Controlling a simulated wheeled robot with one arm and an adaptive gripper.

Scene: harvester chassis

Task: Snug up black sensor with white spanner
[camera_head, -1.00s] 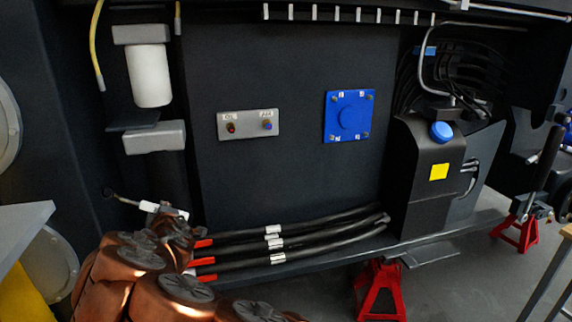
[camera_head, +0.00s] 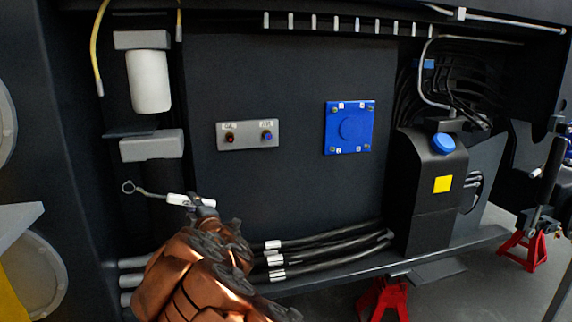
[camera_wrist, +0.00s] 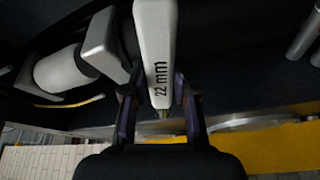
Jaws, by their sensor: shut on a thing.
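The white spanner (camera_head: 190,201) has a white handle, a thin grey shank and a ring end at the left in the head view. My gripper (camera_head: 207,206) is shut on its handle, below the grey sensor bracket. In the wrist view the handle (camera_wrist: 155,50), marked "22 mm", stands between the fingers of my gripper (camera_wrist: 158,112). The bracket (camera_head: 249,135) bears a red-tipped fitting (camera_head: 230,138) and a blue-tipped fitting (camera_head: 268,135) under small unreadable labels. I cannot make out which one is the black sensor. The spanner is apart from both.
A blue square plate (camera_head: 349,127) is to the right of the bracket. A white cylinder (camera_head: 149,81) and grey block (camera_head: 152,145) are at the upper left. Black hoses (camera_head: 340,249) run along the bottom. The dark panel between spanner and bracket is clear.

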